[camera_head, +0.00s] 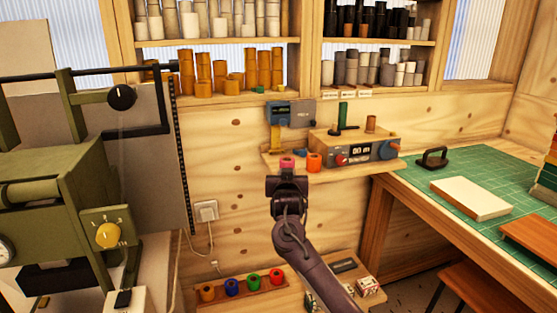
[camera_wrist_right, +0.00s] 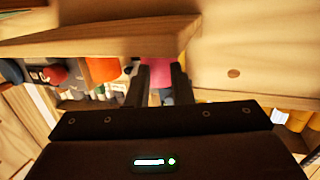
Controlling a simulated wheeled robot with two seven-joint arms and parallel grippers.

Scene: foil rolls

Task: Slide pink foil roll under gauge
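The pink foil roll (camera_head: 287,163) is at the left part of the small wall shelf, just beyond my right gripper (camera_head: 287,180). In the right wrist view the pink roll (camera_wrist_right: 159,72) sits between the two dark fingers (camera_wrist_right: 160,85), which appear to be closed against its sides. The gauge (camera_head: 283,112) is a blue-grey box on the wall above and behind the roll, with a yellow part (camera_head: 276,138) below it. The roll is in front of and below the gauge. The roll's lower part is hidden by my gripper. My left gripper is out of view.
An orange roll (camera_head: 314,162) and a blue roll (camera_head: 300,154) stand close right of the pink one. A control box (camera_head: 355,148) with knobs fills the shelf's right side. Colored rolls sit in a low tray (camera_head: 240,295) below. A green machine (camera_head: 60,190) stands left.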

